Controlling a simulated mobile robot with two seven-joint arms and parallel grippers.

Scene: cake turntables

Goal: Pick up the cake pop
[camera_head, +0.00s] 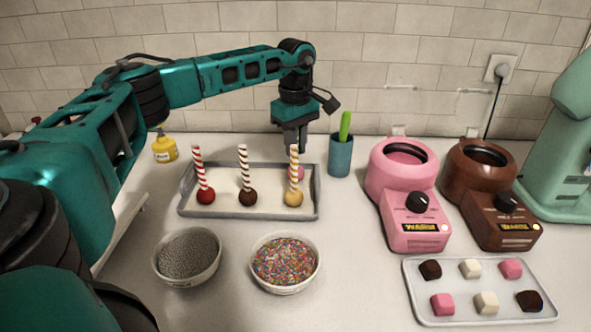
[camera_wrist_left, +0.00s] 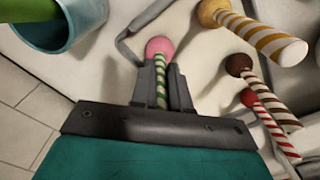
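The pink cake pop (camera_head: 300,173) with a green-and-white striped stick is at the back right of the grey tray (camera_head: 186,209), partly hidden behind the yellow-striped pop (camera_head: 294,198). It also shows in the left wrist view (camera_wrist_left: 160,48), with its stick (camera_wrist_left: 161,85) between my fingers. My left gripper (camera_head: 292,145) points down over the tray; its fingers (camera_wrist_left: 162,88) lie close on both sides of that stick. Whether they press on it is unclear. A red-striped pop (camera_head: 205,197) and a brown pop (camera_head: 248,197) stand in the tray. My right gripper is not in view.
A teal cup (camera_head: 341,158) with a green handle stands right of the tray, close to my gripper. Two bowls of sprinkles (camera_head: 187,257) (camera_head: 285,262) sit in front. Pink (camera_head: 405,190) and brown (camera_head: 485,190) warmers and a candy tray (camera_head: 455,312) are right.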

